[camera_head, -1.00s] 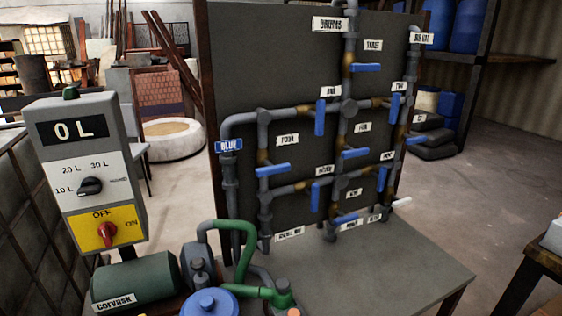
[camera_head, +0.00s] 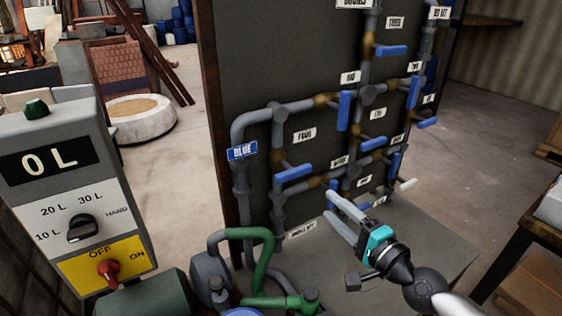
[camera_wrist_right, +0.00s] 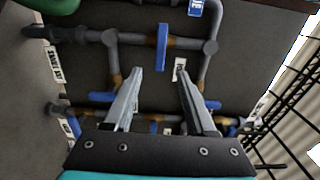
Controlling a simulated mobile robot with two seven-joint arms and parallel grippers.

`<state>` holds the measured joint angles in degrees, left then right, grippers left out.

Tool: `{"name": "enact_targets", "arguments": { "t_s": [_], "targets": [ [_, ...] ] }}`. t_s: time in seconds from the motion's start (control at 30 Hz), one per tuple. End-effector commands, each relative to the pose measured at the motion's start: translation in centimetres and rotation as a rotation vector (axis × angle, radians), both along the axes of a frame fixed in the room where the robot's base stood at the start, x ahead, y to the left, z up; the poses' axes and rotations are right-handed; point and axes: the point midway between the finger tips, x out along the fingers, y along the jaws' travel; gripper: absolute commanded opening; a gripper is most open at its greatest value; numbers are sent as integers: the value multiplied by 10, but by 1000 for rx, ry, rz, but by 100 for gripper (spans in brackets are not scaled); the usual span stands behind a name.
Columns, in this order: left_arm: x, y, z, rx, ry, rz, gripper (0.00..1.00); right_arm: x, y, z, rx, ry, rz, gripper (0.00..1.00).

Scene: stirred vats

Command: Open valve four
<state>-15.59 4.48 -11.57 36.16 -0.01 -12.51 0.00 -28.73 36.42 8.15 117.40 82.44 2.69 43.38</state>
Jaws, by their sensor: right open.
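A board carries grey pipes with blue lever handles and white labels. The label FOUR (camera_head: 305,135) is at the left of the board. Near it, a blue handle (camera_head: 294,173) sits on the left vertical pipe and points right, crosswise to that pipe. My right gripper (camera_head: 330,204) is open and empty, in front of the lower board, below and right of that handle and apart from it in the picture. In the right wrist view, its two fingers (camera_wrist_right: 157,70) are spread towards the pipes, with blue handles around them. My left gripper is not in view.
A control box (camera_head: 75,200) reading 0 L stands at the left, its red knob (camera_head: 108,270) by OFF. Green hoses and a pump (camera_head: 210,275) crowd the front below the board. Other blue handles (camera_head: 344,110) stick out close by. A table (camera_head: 520,235) stands at the right.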

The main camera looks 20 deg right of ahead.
Motion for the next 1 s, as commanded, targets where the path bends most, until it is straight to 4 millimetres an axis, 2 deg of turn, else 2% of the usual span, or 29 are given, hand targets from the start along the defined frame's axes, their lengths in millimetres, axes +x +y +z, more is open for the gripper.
{"name": "enact_targets", "arguments": {
  "t_s": [0.17,0.3,0.4,0.57,0.83,1.0],
  "targets": [
    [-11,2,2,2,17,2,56,6,1,1,1,-2,0,56],
    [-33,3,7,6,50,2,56,19,2,3,1,-3,-1,56],
    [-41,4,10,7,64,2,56,30,4,3,1,-3,-1,56],
    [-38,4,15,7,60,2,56,49,7,2,0,-2,-1,56],
    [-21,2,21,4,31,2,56,83,12,2,0,-3,0,56],
    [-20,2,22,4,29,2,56,105,15,1,0,-2,0,56]
  ]
}}
